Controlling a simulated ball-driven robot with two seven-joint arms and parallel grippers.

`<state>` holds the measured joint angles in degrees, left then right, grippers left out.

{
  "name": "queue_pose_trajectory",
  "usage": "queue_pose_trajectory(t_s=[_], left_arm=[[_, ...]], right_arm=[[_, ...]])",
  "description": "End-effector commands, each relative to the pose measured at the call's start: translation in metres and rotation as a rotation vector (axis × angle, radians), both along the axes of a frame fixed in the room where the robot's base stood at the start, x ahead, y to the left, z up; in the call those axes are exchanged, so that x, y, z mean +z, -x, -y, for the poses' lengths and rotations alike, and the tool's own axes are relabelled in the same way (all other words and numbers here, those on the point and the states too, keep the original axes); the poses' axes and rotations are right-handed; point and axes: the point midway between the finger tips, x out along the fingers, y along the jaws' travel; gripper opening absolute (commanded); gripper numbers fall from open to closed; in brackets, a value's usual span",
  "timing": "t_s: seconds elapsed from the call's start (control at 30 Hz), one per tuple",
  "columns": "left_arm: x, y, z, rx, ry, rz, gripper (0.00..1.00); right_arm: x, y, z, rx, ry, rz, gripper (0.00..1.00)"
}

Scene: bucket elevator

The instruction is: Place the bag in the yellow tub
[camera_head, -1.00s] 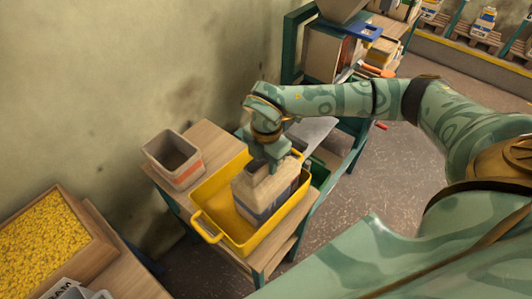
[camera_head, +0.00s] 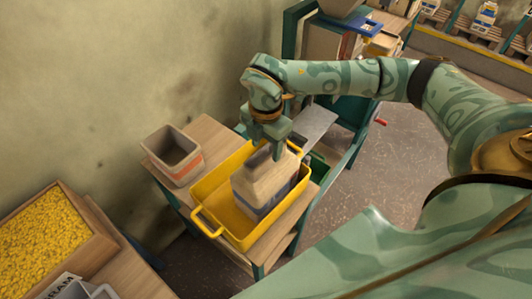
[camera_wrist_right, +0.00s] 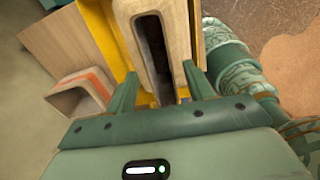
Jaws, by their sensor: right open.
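The bag (camera_head: 262,184), beige with a blue-grey band, stands upright inside the yellow tub (camera_head: 207,222) on a small wooden-topped table. My right gripper (camera_head: 270,150) is open just above the bag's top, its fingers to either side of it. In the right wrist view the bag's top (camera_wrist_right: 165,45) with a dark slot lies between and beyond the two open fingers (camera_wrist_right: 158,85). The yellow tub (camera_wrist_right: 108,40) shows around it there. I cannot tell whether a finger still touches the bag. My left gripper is not in view.
A grey bin with an orange stripe (camera_head: 173,158) stands left of the tub on the same table (camera_head: 208,135). A wooden box of yellow grain (camera_head: 45,235) is at the lower left. A green-framed machine with a metal chute (camera_head: 312,125) stands behind the tub. The wall is close on the left.

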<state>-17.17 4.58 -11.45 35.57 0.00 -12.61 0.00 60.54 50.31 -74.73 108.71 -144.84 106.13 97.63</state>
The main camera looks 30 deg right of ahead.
Motion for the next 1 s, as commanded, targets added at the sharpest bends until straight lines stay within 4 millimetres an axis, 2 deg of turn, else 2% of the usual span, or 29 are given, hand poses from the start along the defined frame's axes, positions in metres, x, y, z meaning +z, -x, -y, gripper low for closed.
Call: queue_pose_trajectory(t_s=[0.1, 0.33, 0.5, 1.0], left_arm=[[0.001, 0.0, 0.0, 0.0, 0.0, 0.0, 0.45], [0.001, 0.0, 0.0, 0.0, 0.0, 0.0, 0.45], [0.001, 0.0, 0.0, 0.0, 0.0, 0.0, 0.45], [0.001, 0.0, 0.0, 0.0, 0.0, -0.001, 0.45]], right_arm=[[0.03, -0.001, 0.0, 0.002, -0.001, 0.006, 0.52], [0.066, 0.0, 0.0, 0.001, 0.0, 0.002, 0.52], [0.073, 0.0, 0.0, 0.001, 0.0, -0.001, 0.52], [0.072, 0.0, 0.0, 0.0, 0.0, 0.0, 0.52]])
